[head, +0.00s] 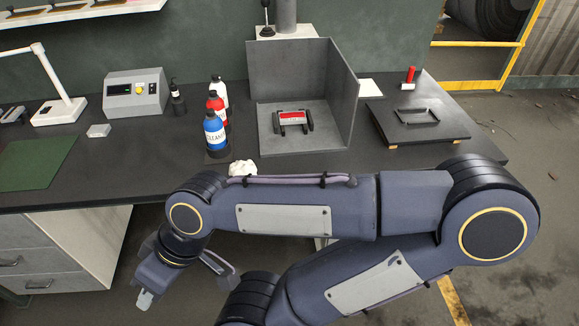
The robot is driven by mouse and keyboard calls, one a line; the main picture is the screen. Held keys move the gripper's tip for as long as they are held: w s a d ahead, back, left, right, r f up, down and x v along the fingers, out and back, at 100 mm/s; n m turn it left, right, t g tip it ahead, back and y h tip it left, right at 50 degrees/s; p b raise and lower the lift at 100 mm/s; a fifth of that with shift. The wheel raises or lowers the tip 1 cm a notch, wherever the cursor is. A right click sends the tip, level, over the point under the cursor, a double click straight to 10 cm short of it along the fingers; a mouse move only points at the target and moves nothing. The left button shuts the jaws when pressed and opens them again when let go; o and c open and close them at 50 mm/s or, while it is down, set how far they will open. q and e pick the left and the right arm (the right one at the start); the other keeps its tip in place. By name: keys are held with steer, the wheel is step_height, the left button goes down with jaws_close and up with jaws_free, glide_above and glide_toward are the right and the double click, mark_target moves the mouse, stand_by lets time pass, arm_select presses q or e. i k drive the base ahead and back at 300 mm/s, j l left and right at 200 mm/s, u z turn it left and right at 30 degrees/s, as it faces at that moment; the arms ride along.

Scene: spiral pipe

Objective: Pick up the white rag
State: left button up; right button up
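The white rag (242,167) is a small crumpled bundle on the dark tabletop (330,166). It lies near the table's front edge, just in front of the blue-labelled bottle. My forearm passes just in front of it and may cover its lower edge. My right arm folds across the picture from the right. Its gripper (189,284) hangs in front of the table, lower left of the rag and apart from it. Its fingers are spread, with nothing seen between them. My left gripper is not in view.
Several bottles, including a blue one (215,133) and a red one (217,108), stand behind the rag. A grey open-sided box (350,95) holds a red-topped item. A dark plate (417,124) lies right. A green mat (35,163) and grey device (135,95) are left.

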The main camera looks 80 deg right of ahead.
mark_target(241, 168)
steer(key=z, duration=2.3)
steer(key=i+j, duration=0.2)
steer(key=i+j+z, duration=0.15)
steer(key=j, duration=0.25)
steer(key=i+j, duration=0.2)
steer(key=i+j+z, duration=0.15)
steer(key=j, duration=0.3)
steer(key=i+j, duration=0.15)
steer(key=j, duration=0.2)
steer(key=z, duration=1.5)
